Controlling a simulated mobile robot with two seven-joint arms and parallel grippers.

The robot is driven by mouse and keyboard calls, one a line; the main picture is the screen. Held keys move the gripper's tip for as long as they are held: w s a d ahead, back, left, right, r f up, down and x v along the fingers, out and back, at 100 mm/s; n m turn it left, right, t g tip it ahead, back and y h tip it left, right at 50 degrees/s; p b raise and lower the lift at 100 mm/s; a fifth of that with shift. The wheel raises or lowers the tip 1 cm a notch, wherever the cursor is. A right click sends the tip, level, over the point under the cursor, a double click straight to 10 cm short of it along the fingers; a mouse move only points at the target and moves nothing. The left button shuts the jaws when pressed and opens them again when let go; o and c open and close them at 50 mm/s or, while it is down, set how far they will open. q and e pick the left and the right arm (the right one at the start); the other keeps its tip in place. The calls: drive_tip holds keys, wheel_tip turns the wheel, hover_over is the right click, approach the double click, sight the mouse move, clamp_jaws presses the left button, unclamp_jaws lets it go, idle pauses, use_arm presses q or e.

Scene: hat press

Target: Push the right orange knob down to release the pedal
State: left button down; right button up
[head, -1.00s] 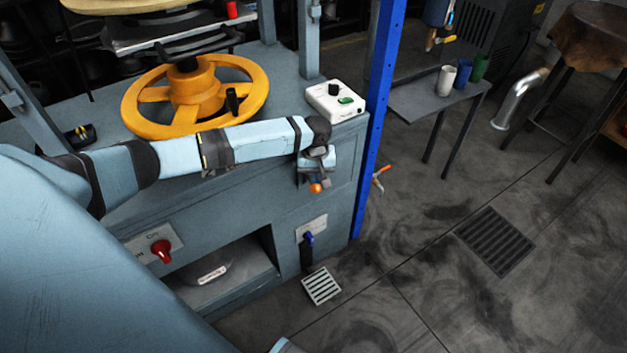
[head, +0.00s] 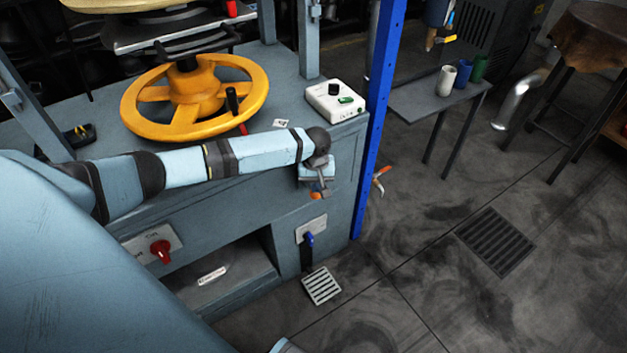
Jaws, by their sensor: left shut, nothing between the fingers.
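An orange knob (head: 317,195) shows at the front of the grey-blue press (head: 345,150), near its right corner, partly hidden by my left gripper. My left gripper (head: 321,190) is shut and empty, pointing down at the knob. Its fingertips overlap the knob in the picture; I cannot tell whether they touch it. A slatted metal pedal (head: 321,286) is low at the foot of the press, below a blue-tipped lever (head: 309,240). Another orange-handled part (head: 381,173) sticks out right of the blue post. My right gripper is not in view.
A yellow handwheel (head: 195,95) and a white control box (head: 335,101) are on the press top. The blue post (head: 378,110) stands close right of my left gripper. A side table (head: 437,100) holds cups.

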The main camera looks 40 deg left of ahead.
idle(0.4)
use_arm(q)
wheel_tip(320, 180, up, 4)
drive_tip(key=p, duration=0.4)
drive_tip(key=shift+f, duration=0.25)
drive_tip(key=shift+r+p, duration=0.4)
drive_tip(key=shift+p, duration=0.2)
wheel_tip(320, 180, up, 2)
drive_tip(key=p, duration=0.3)
drive_tip(key=shift+r, duration=0.25)
drive_tip(key=shift+r+p, duration=0.55)
drive_tip(key=shift+p, duration=0.15)
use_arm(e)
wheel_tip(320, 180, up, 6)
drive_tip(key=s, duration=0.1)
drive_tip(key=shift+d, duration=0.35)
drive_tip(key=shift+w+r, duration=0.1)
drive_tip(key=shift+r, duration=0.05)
